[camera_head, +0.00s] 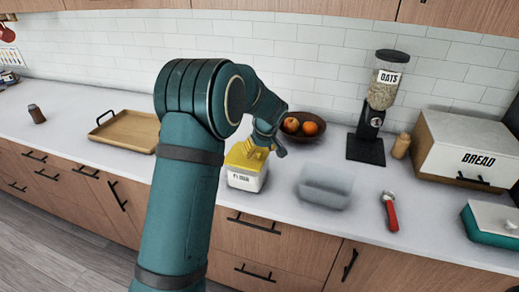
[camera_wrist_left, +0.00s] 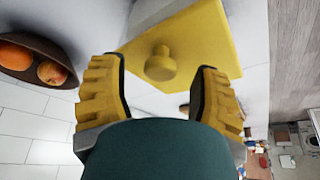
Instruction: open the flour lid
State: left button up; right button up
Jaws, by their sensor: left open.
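The flour container (camera_head: 245,181) is a white box with a dark label, standing on the counter near the middle of the head view. Its flat yellow lid (camera_head: 240,161) is on top. In the left wrist view the lid (camera_wrist_left: 205,45) carries a round yellow knob (camera_wrist_left: 160,66). My left gripper (camera_head: 262,147) is over the lid, with its yellow fingers open. In the wrist view one finger appears on either side of the knob, with gaps showing; I see no contact. My arm hides part of the counter to the left. My right gripper is not in view.
A fruit bowl (camera_head: 303,127) stands close behind the container. A clear bin (camera_head: 325,186) is to its right, then a red-handled tool (camera_head: 390,212). An oats dispenser (camera_head: 383,90) and bread box (camera_head: 465,150) stand farther right. A wooden tray (camera_head: 125,132) is left.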

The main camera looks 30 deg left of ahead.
pick_arm(q)
jog(key=shift+o, duration=0.2)
grip_shut()
jog(key=shift+r, duration=0.15)
